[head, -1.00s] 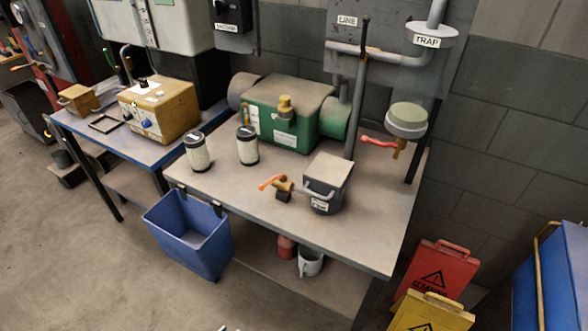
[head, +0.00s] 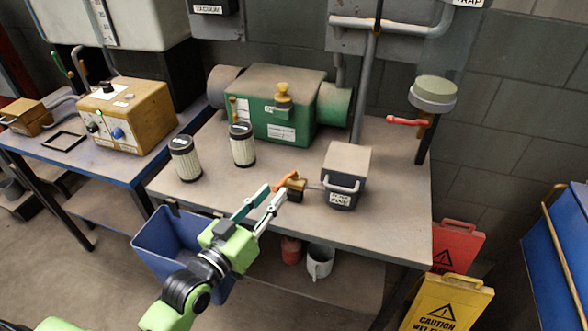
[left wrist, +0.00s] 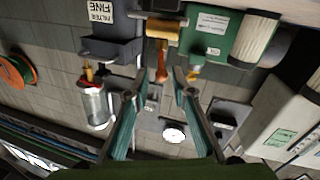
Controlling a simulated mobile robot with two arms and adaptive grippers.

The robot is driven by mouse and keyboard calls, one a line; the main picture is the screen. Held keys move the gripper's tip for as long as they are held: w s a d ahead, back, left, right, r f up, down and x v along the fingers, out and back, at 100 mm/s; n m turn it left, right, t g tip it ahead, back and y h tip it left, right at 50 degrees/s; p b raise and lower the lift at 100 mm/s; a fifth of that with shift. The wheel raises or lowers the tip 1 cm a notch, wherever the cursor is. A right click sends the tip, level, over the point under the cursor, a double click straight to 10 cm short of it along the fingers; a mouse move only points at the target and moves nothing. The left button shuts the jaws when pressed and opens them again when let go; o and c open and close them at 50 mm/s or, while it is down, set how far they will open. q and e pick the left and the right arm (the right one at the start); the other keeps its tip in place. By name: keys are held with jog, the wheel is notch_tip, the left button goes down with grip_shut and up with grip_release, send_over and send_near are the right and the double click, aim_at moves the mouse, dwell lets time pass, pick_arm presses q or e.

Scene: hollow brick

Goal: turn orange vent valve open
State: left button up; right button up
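The orange vent valve has an orange lever (head: 281,183) on a brass body (head: 296,188), at the left side of the grey filter box (head: 345,177) on the bench. My left gripper (head: 273,191) is open, with its two fingers pointing at the lever from the front left. In the left wrist view the orange lever (left wrist: 162,74) shows between and just beyond the open fingertips (left wrist: 160,76). I cannot tell whether a finger touches it. My right gripper is not in view.
Two white filter cartridges (head: 185,160) (head: 242,146) stand left of the valve. A green housing (head: 287,110) is behind. A red lever (head: 405,121) hangs under a round cap (head: 433,94) at the right. A blue bin (head: 165,239) hangs at the bench front.

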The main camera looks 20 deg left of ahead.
aim_at(293, 170)
pick_arm(q)
jog(key=x, duration=1)
jog(key=shift+w+p, duration=0.25)
jog(key=shift+p, duration=0.15)
grip_shut()
